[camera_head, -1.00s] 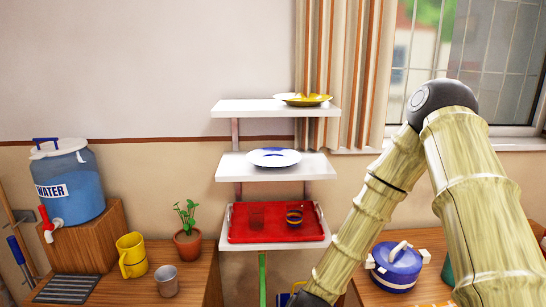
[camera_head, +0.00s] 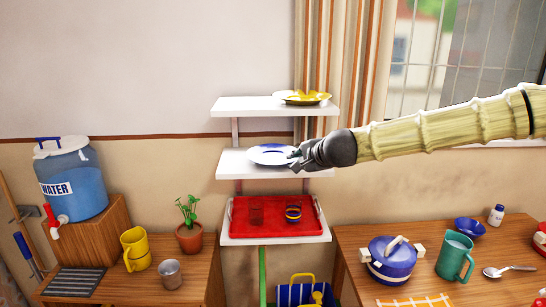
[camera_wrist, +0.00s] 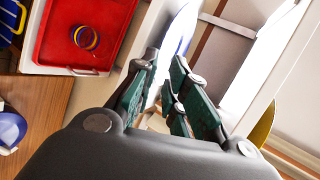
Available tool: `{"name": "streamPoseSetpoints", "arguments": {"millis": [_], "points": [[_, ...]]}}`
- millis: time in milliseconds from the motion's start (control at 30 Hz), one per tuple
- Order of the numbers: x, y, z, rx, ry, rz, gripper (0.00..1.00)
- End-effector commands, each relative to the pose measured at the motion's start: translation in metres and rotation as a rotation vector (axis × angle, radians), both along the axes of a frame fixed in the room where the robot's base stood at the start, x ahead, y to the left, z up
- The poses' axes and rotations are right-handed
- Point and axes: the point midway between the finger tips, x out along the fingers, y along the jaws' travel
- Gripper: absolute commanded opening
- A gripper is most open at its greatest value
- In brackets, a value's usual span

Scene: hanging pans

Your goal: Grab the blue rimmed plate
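The blue-rimmed white plate (camera_head: 268,154) lies on the middle white shelf in the head view. My gripper (camera_head: 294,160) is at the plate's right edge, reaching in from the right. In the wrist view the plate (camera_wrist: 181,32) shows nearly edge-on, just beyond and between the green-padded fingers of my gripper (camera_wrist: 165,62). The fingers are apart, with a gap between them. I cannot tell whether either finger touches the plate. In the head view the gripper hides the plate's right edge.
The top shelf (camera_head: 240,106) holds a yellow dish (camera_head: 304,97) and sits close above. A red tray (camera_head: 275,228) with cups is on the shelf below. A potted plant (camera_head: 188,226) stands left; a blue pot (camera_head: 391,258) stands on the right table.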

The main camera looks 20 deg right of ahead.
Motion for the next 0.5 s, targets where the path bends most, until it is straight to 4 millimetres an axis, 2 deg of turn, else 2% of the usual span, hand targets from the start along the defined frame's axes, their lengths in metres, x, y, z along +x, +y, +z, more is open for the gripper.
{"name": "streamPoseSetpoints", "arguments": {"millis": [500], "points": [[0.038,0.003,-0.022,-0.002,0.002,0.001,0.14]]}}
